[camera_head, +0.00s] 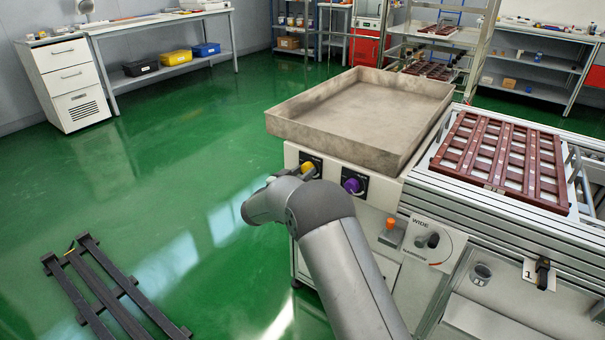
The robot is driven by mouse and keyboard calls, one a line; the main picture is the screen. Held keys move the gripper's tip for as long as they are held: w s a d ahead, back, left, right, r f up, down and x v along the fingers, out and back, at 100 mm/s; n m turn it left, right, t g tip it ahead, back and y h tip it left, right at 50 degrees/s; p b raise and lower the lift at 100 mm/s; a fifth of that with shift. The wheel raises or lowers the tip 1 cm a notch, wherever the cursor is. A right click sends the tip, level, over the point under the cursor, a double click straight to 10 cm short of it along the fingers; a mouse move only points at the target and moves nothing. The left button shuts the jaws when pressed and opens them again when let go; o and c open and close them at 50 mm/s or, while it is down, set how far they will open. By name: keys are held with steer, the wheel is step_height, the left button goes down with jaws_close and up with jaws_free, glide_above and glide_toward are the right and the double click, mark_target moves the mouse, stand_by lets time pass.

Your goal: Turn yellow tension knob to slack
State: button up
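The yellow tension knob (308,167) sits on a dark plate on the front of the cream machine cabinet, under the grey tray. Only part of it shows, just above the end of my arm.
A purple knob (352,185) is right of the yellow one. An orange button (390,224) and a WIDE selector (430,241) are lower right. A shallow grey tray (345,131) is above; a brown rack (500,158) is on the conveyor. Green floor at left is open beyond a dark frame (112,290).

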steer(key=shift+b, duration=0.35)
steer(key=n+b, duration=0.4)
steer(key=n, duration=1.4)
steer(key=n+p, duration=0.3)
steer(key=n, duration=0.1)
steer(key=shift+r+n, duration=0.1)
steer(key=shift+n, duration=0.2)
steer(key=n+p, duration=0.4)
steer(key=n, duration=0.1)
steer(key=shift+n+p, duration=1.25)
steer(key=shift+n, duration=0.35)
